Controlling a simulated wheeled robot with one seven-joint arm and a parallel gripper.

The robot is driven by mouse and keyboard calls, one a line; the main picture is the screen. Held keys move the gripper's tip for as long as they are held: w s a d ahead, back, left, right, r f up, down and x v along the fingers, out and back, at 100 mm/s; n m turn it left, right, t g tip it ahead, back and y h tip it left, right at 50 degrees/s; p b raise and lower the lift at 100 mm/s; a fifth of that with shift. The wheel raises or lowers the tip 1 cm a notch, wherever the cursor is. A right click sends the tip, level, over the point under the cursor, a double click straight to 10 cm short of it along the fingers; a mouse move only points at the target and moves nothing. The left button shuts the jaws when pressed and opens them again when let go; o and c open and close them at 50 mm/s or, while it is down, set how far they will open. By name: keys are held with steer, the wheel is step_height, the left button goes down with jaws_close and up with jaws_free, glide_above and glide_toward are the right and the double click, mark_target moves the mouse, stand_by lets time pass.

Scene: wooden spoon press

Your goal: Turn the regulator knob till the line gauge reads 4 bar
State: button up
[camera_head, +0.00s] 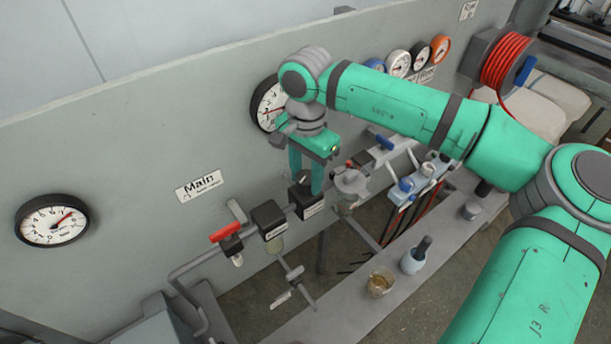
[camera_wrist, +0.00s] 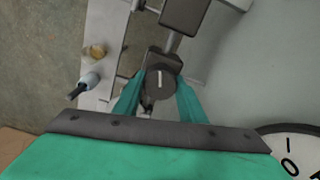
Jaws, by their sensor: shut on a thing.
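The regulator knob (camera_wrist: 159,81) is round and dark with a pale index line, which points roughly up the picture in the wrist view. It tops a dark regulator body (camera_head: 308,206) on the pipe run. My gripper (camera_wrist: 157,91) reaches down over it, its green fingers on either side of the knob and shut on it. In the head view, my gripper (camera_head: 306,178) largely hides the knob. A large wall gauge (camera_head: 263,104) behind my wrist is partly covered, so I cannot read it. Part of a dial (camera_wrist: 288,147) shows in the wrist view, without its needle.
A red-handled valve (camera_head: 226,233) and a filter (camera_head: 270,222) sit left of the regulator. Cups (camera_head: 380,283) stand on the bench. A red hose reel (camera_head: 503,62) is at right.

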mark_target(305, 176)
steer(key=m, duration=1.1)
steer(key=shift+s+a+m, duration=0.1)
steer(key=shift+m, duration=0.3)
stand_by(0.3)
steer(key=o, duration=1.1)
steer(key=shift+c, duration=0.2)
steer(key=shift+r, duration=0.15)
step_height(305, 176, up, 11)
steer(key=shift+f, duration=0.2)
